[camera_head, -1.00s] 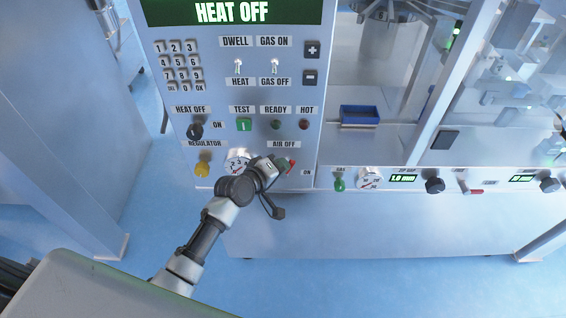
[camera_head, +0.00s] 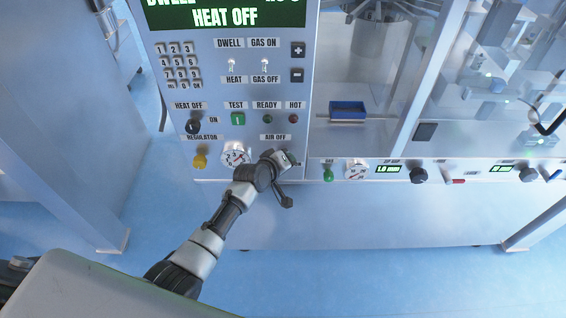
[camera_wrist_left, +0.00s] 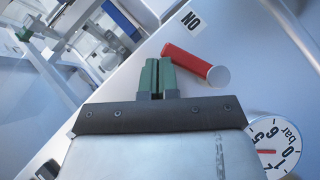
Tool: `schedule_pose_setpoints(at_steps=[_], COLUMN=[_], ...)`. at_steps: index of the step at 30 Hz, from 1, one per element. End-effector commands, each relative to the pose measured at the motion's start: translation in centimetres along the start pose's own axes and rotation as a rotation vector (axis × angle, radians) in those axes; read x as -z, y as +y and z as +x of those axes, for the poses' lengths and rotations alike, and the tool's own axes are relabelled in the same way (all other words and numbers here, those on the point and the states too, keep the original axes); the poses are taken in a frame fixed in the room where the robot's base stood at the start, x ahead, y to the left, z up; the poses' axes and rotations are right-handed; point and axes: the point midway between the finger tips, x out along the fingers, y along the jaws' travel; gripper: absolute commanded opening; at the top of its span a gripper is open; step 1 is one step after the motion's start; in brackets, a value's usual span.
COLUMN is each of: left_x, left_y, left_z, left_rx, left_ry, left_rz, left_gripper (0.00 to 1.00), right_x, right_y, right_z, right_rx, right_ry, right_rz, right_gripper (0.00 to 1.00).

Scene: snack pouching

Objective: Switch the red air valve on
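The red air valve handle (camera_wrist_left: 192,62) shows in the left wrist view as a red bar with a pale round end, near the "ON" label (camera_wrist_left: 192,22). My left gripper (camera_wrist_left: 158,76) has its green fingers closed together with nothing between them. The fingertips lie right beside the handle; I cannot tell whether they touch it. In the head view my left gripper (camera_head: 287,158) is at the panel just below the "AIR OFF" label (camera_head: 275,138) and hides the handle. My right gripper is not in view.
The regulator gauge (camera_head: 235,155) is close left of my left gripper, with a yellow knob (camera_head: 200,160) beyond it. The gauge also shows in the left wrist view (camera_wrist_left: 275,148).

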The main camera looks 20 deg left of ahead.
Motion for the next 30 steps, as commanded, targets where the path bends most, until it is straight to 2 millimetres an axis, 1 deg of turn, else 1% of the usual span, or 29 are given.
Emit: schedule_pose_setpoints(at_steps=[3,12,30], left_x=[-0.5,-1.0,-1.3], left_y=[0.0,-0.2,-0.3], left_z=[0.6,1.2,1.3], left_rx=[-0.001,-0.001,-0.001], left_ry=[-0.002,-0.001,-0.002], left_rz=[-0.002,-0.001,-0.001], left_gripper=[0.0,0.0,0.0], right_x=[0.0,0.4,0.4], right_y=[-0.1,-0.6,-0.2], right_z=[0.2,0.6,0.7], right_rx=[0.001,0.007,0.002], right_ry=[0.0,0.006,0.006], right_rz=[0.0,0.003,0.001], right_gripper=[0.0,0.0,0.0])
